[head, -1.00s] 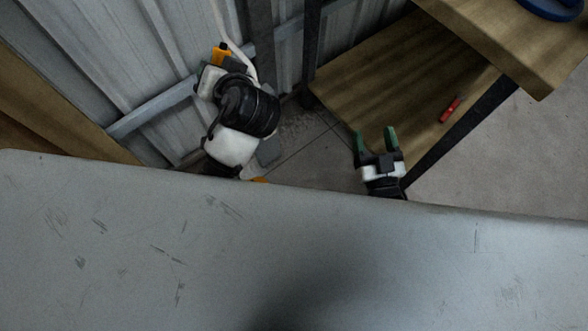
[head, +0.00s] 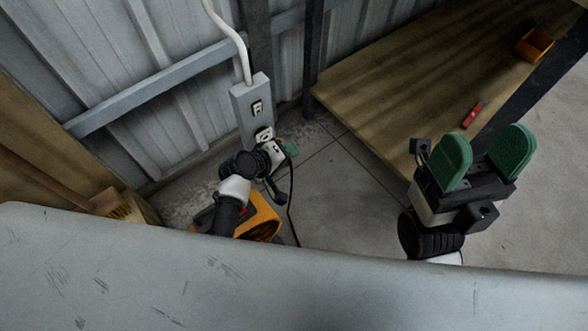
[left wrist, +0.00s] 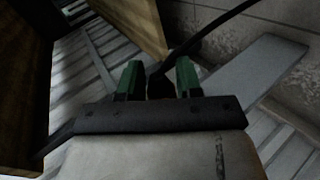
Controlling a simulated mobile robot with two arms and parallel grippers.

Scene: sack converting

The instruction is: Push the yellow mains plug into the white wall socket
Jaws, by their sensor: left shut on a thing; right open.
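A grey box (head: 241,101) on the wall carries two white socket faces, an upper one (head: 257,107) and a lower one (head: 264,134). My left gripper (head: 287,150) is low beside the box, close to the lower face; I cannot tell if they touch. In the left wrist view its green fingers (left wrist: 158,82) are shut on a dark plug body (left wrist: 160,86) with a black cable. No yellow shows on it, and its front is hidden. My right gripper (head: 482,160) is open and empty at the right, far from the socket.
A yellow-orange machine (head: 262,216) stands on the floor below my left arm. A wooden shelf (head: 370,85) at the right holds a red object (head: 474,113) and an orange bin (head: 534,44). A broom (head: 112,205) is at the left. Concrete floor is clear in the middle.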

